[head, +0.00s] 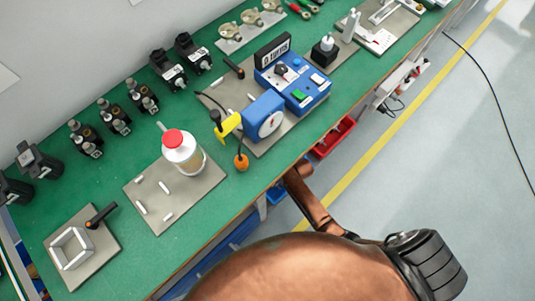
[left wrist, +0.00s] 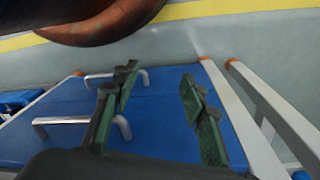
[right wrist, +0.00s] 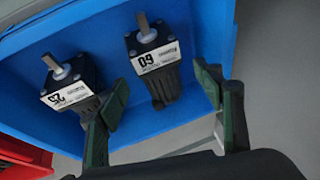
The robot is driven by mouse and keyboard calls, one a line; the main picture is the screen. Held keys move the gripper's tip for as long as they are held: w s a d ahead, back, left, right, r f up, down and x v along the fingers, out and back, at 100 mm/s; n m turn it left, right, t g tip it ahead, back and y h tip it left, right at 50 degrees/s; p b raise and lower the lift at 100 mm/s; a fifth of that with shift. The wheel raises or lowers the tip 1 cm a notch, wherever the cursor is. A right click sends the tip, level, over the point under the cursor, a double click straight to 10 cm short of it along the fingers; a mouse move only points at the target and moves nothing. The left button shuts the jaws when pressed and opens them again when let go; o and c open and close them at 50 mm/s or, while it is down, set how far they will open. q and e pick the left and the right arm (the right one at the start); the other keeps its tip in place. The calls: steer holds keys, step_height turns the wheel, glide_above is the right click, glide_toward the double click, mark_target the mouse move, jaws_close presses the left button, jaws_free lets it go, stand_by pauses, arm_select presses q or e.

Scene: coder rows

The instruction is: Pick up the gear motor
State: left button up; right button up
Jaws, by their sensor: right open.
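Two black gear motors with silver shafts lie in a blue bin (right wrist: 205,25) in the right wrist view. The motor labelled 60 (right wrist: 155,60) is in the middle, and the motor labelled 25 (right wrist: 72,82) is to its left. My right gripper (right wrist: 165,88) is open and empty, its fingers apart in front of the bin, with the 60 motor showing between them and the left finger overlapping the 25 motor's edge. My left gripper (left wrist: 160,105) is open and empty over a blue surface with metal handles (left wrist: 65,120). Neither gripper shows in the head view.
A green table (head: 105,180) carries several black motors (head: 190,55) along the wall, a white bottle with a red cap (head: 183,155) and a blue tester (head: 292,80). A red bin (head: 333,137) hangs under its front edge. A red bin (right wrist: 20,155) shows beside the blue one.

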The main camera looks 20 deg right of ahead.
steer(key=b+x, duration=0.3)
steer(key=x, duration=0.1)
steer(key=shift+w+f, duration=0.15)
steer(key=shift+f, duration=0.1)
steer(key=shift+w, duration=0.1)
arm_select(q)
steer(key=w+d+f+t+h, duration=0.1)
steer(key=w+d+f+t, duration=0.1)
steer(key=w+d+f, duration=0.2)
step_height(320, 180, down, 3)
steer(key=shift+w+d+r+t, duration=0.1)
steer(key=shift+w+d+t, duration=0.25)
steer(key=shift+w, duration=0.65)
steer(key=shift+a, duration=0.1)
arm_select(e)
steer(key=shift+c, duration=0.7)
steer(key=shift+d, duration=0.1)
steer(key=c, duration=1.1)
steer(key=shift+w+r, duration=0.1)
steer(key=shift+r, duration=0.05)
